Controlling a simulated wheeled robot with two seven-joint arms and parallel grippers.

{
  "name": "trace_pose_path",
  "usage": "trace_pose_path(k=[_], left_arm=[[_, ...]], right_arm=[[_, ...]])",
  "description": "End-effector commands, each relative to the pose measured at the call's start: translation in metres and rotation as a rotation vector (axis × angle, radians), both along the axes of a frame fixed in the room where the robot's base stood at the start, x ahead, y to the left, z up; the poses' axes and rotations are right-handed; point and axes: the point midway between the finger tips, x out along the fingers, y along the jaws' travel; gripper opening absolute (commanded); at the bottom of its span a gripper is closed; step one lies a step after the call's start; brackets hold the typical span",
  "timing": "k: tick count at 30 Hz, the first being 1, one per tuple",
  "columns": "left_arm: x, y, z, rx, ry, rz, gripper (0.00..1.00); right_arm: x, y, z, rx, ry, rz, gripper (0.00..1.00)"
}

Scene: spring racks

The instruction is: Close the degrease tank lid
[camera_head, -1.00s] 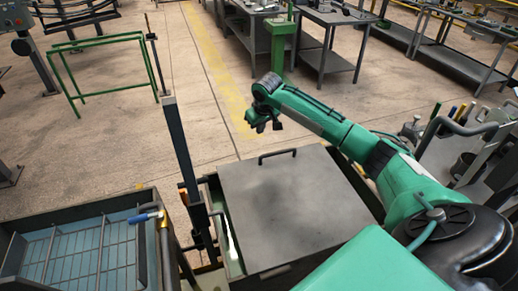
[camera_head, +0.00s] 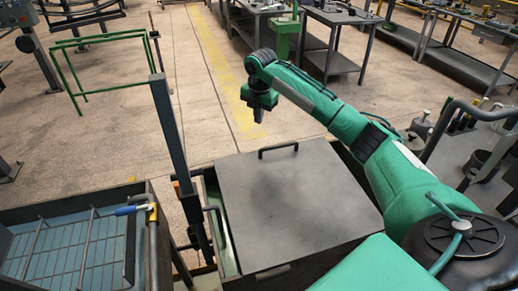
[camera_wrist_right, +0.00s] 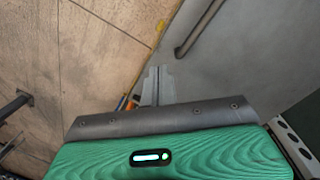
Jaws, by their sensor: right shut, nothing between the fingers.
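The degrease tank (camera_head: 222,245) is a dark metal box at the bottom middle of the head view. Its flat grey lid (camera_head: 295,210) lies over most of the top, with a narrow open strip along the left side. I cannot tell whether the lid is fully down. A black bar handle (camera_head: 278,148) stands on its far edge and also shows in the right wrist view (camera_wrist_right: 200,27). My right gripper (camera_head: 258,117) is shut and empty, pointing down beyond the handle and apart from it; its fingertips show in the wrist view (camera_wrist_right: 158,72). My left gripper is out of view.
A dark upright post (camera_head: 172,135) stands at the tank's left. An open tank with a rack (camera_head: 130,240) and a blue-handled valve (camera_head: 137,209) is at the lower left. A green frame (camera_head: 105,62) and workbenches (camera_head: 330,25) stand farther back. The floor behind the lid is clear.

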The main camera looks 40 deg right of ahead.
Motion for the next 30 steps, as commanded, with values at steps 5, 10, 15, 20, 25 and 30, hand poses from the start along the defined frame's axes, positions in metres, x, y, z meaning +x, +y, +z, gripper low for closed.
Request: trace_pose_path(k=[5,10,15,20,25,30], left_arm=[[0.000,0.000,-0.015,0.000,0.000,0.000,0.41],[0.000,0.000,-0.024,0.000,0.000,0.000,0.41],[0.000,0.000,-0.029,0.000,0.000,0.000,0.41],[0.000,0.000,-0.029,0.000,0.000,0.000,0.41],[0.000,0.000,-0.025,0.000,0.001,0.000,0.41],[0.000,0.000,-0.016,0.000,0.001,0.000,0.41]], right_arm=[[0.002,0.004,-0.001,-0.022,0.036,0.316,0.00],[0.003,0.006,0.002,-0.037,0.064,0.599,0.00],[0.003,0.008,0.004,-0.043,0.083,0.790,0.00],[0.003,0.008,0.005,-0.045,0.089,0.861,0.00],[0.003,0.008,-0.009,-0.043,0.093,0.869,0.00],[0.004,0.007,-0.041,-0.042,0.095,0.866,0.00]])
